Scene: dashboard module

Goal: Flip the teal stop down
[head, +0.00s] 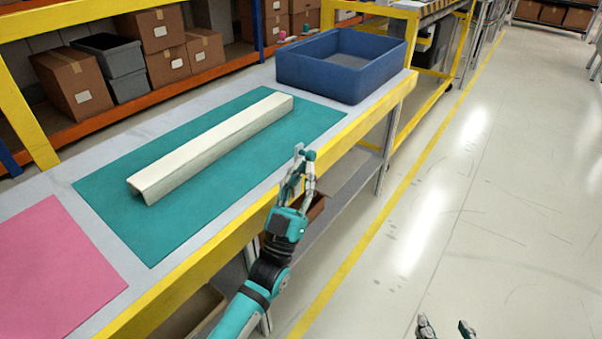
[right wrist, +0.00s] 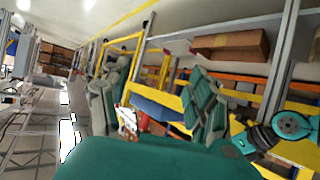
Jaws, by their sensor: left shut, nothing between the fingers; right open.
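A small teal rounded piece (head: 309,156) shows at the tips of my left gripper (head: 303,157) in the head view, at the table's front edge. I cannot tell whether this is the stop or part of a finger. No other clear teal stop shows. My left gripper is shut and empty, its fingers pointing up and away. My right gripper (head: 446,327) is open and empty over the floor at the bottom of the head view, well right of the table. Its spread fingers also show in the right wrist view (right wrist: 160,85).
A long cream channel (head: 210,148) lies on a teal mat (head: 158,235) on the table. A blue bin (head: 340,88) stands at the table's far end; a pink mat (head: 50,275) lies at near left. A yellow rail (head: 225,250) runs along the front edge. The floor rightward is clear.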

